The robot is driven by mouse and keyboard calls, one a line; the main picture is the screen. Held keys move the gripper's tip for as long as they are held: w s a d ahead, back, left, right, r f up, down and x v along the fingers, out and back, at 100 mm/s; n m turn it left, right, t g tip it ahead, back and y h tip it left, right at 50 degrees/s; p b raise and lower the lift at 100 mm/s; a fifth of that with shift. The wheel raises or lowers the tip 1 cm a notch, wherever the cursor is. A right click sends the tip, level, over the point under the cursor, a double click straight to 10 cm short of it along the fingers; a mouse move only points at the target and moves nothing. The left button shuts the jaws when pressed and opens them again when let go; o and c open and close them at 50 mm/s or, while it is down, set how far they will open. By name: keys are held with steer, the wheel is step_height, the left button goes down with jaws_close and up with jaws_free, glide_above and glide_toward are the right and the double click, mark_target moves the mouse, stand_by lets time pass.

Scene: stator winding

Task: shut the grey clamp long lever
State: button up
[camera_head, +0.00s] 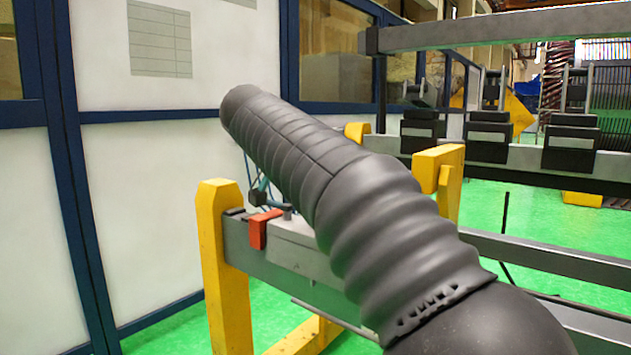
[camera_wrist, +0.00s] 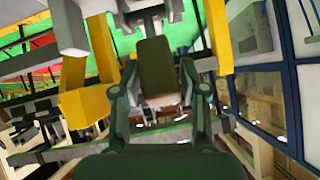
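A grey metal fitting (camera_wrist: 145,14) shows beyond the fingers at top centre. It may be part of the grey clamp, but I cannot make out a long lever or tell whether anything touches it. In the head view my arm hides part of the near beam (camera_head: 277,248), and I cannot pick out the grey clamp there.
A red part (camera_head: 262,229) sits on the near beam beside a yellow post (camera_head: 222,265). Another yellow support (camera_head: 438,168) stands behind my arm. Several black blocks with upright grey fittings line the rear beam (camera_head: 525,157). White panels (camera_head: 160,205) stand left; green floor (camera_head: 545,232) is open at right.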

steer(key=shift+o, duration=0.8)
steer(key=shift+w+f, duration=0.1)
steer(key=shift+w, duration=0.05)
steer(key=v, duration=1.2)
